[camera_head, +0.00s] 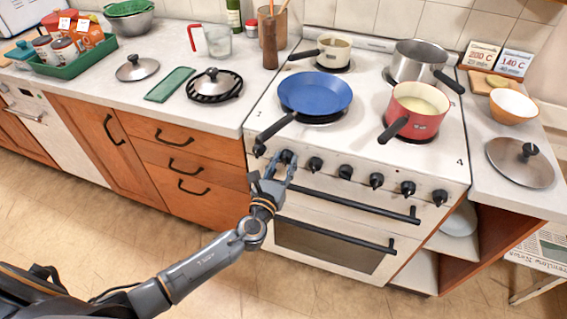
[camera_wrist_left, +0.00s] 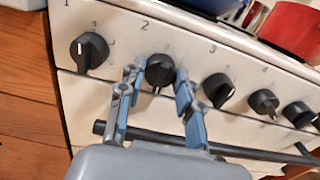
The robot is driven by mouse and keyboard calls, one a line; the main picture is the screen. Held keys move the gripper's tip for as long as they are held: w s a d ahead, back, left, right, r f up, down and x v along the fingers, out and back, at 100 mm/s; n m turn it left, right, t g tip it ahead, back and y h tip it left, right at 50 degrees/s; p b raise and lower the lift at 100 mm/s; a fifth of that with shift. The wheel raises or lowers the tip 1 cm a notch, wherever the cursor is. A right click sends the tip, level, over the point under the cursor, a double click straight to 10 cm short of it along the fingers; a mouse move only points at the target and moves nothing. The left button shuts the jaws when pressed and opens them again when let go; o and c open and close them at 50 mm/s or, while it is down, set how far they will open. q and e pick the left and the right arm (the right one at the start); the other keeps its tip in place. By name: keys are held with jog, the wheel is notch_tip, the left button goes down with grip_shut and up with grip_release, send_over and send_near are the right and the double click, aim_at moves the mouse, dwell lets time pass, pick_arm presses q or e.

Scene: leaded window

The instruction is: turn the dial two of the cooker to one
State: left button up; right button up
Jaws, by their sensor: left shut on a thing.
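The white cooker (camera_head: 325,180) has a row of black dials along its front. Dial two (camera_wrist_left: 160,72) is the second from the left, under the printed 2 in the left wrist view; it also shows in the head view (camera_head: 287,157). Its pale mark points roughly downward in the wrist view. My left gripper (camera_head: 273,172) is at this dial, with one blue-grey finger on each side of it. In the wrist view the left gripper (camera_wrist_left: 157,76) is shut on the dial. My right gripper is not in view.
Dial one (camera_wrist_left: 89,52) is left of the gripper and a third dial (camera_wrist_left: 219,89) is right. A black oven handle (camera_wrist_left: 220,148) runs below the dials. A blue pan (camera_head: 315,93) and a red pot (camera_head: 418,112) have handles reaching toward the front edge.

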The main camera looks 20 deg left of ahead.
pick_arm(q)
jog(key=shift+f+n+b, duration=0.15)
jog(key=shift+n+b, duration=0.55)
jog(key=shift+n, duration=0.4)
jog(key=n+b, duration=0.2)
jog(key=n, duration=0.1)
jog(key=shift+n, duration=0.3)
jog(key=n+b, duration=0.1)
jog(key=n, duration=0.1)
jog(key=shift+n, duration=0.3)
jog(key=n+b, duration=0.1)
jog(key=n, duration=0.2)
jog(key=shift+n, duration=0.4)
jog(key=n, duration=0.2)
jog(key=shift+n+b, duration=0.35)
jog(key=shift+n, duration=0.05)
jog(key=n, duration=0.2)
jog(key=shift+n, duration=0.3)
jog(key=n, duration=0.4)
jog(key=shift+n, duration=0.9)
